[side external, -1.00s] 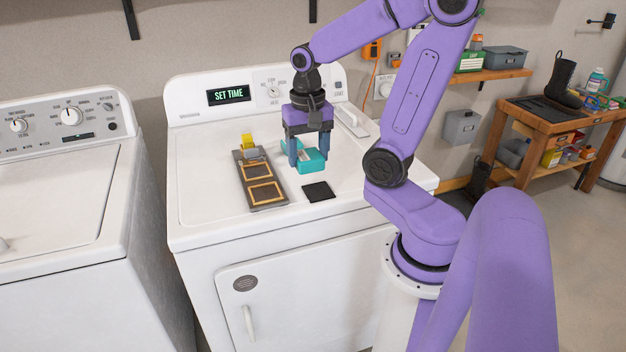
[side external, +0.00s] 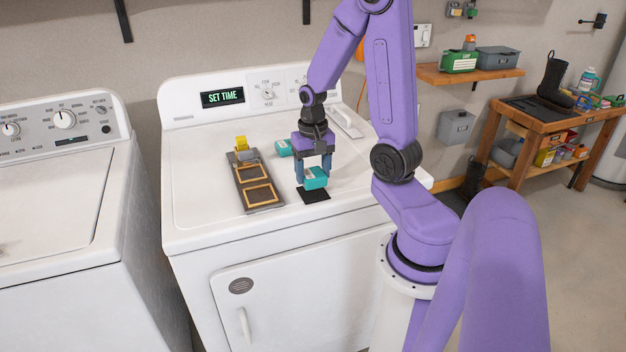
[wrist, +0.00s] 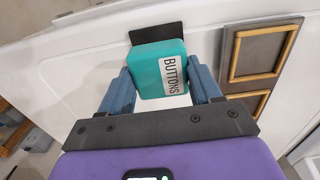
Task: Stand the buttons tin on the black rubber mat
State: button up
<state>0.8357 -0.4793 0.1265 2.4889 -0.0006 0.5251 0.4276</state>
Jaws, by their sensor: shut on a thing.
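The buttons tin (side external: 315,178) is teal with a white label reading BUTTONS, which shows in the wrist view (wrist: 158,68). My gripper (side external: 314,172) is shut on it, one blue finger on each side. The black rubber mat (side external: 314,196) lies flat near the front edge of the white dryer top. The tin is over the mat and hides part of it; the mat's far part shows beyond the tin in the wrist view (wrist: 157,32). I cannot tell whether the tin touches the mat.
A second teal tin (side external: 283,148) lies behind my gripper. A dark tray (side external: 263,208) with yellow-framed squares is to the left, with a grey and yellow item (side external: 243,148) at its far end. The dryer top (side external: 195,190) is clear at the left.

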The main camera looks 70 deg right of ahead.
jog(key=shift+f, duration=1.3)
jog(key=shift+f, duration=0.1)
jog(key=o, duration=1.2)
jog(key=shift+c, duration=0.2)
